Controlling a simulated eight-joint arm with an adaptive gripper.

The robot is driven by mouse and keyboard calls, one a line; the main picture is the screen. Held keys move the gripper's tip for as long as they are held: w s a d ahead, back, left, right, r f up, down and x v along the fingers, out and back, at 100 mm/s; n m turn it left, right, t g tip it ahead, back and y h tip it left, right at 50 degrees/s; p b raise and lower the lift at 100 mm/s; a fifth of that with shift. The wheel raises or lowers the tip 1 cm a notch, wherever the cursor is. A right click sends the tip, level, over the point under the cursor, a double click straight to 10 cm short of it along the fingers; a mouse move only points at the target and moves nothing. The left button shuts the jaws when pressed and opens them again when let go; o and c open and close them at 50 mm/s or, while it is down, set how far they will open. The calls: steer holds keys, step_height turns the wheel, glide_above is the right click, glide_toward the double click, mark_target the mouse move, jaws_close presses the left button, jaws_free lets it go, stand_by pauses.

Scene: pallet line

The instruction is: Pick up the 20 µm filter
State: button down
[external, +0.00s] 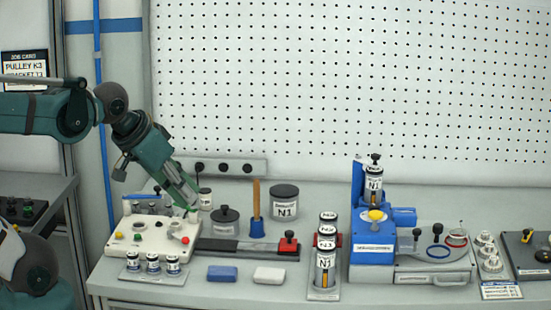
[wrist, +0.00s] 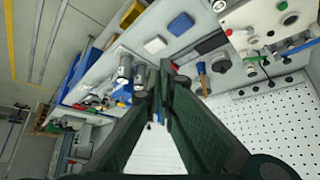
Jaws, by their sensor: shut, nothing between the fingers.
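No label reading 20 µm is legible, so I cannot tell which thing is the filter. Small labelled jars (external: 152,263) stand in a row on a rack at the front left. Labelled canisters are stacked on a stand (external: 323,294) at the centre, and the lowest (external: 325,266) reads N1. Another N1 canister (external: 374,188) sits on the blue machine. My gripper (external: 192,208) is shut and empty, tilted down over the right part of the cream control box. In the wrist view my gripper (wrist: 163,72) shows its fingers together.
The control box (external: 150,238) has a red button. A dark lidded jar (external: 225,220), a blue-based brush (external: 257,228) and a large N1 tub (external: 285,206) stand behind a dark rail (external: 235,246). Blue (external: 222,273) and white (external: 269,275) blocks lie in front. The blue machine (external: 358,225) stands right.

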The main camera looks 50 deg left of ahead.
stand_by(0.3)
steer(key=c, duration=1.9)
jaws_free()
steer(key=shift+c, duration=0.2)
steer(key=shift+w+r, duration=0.1)
steer(key=w+a+r+m+g+p, duration=0.25)
steer(key=w+a+m, duration=0.25)
steer(key=w+a, duration=0.5)
steer(key=m+g+p, duration=0.2)
steer(key=m+g, duration=0.3)
steer(key=m, duration=0.5)
glide_above(206, 190)
steer(key=shift+t, duration=0.25)
steer(key=f, duration=2)
steer(key=shift+d, duration=0.25)
steer(key=shift+a+f+m, duration=0.3)
steer(key=shift+a+f, duration=0.05)
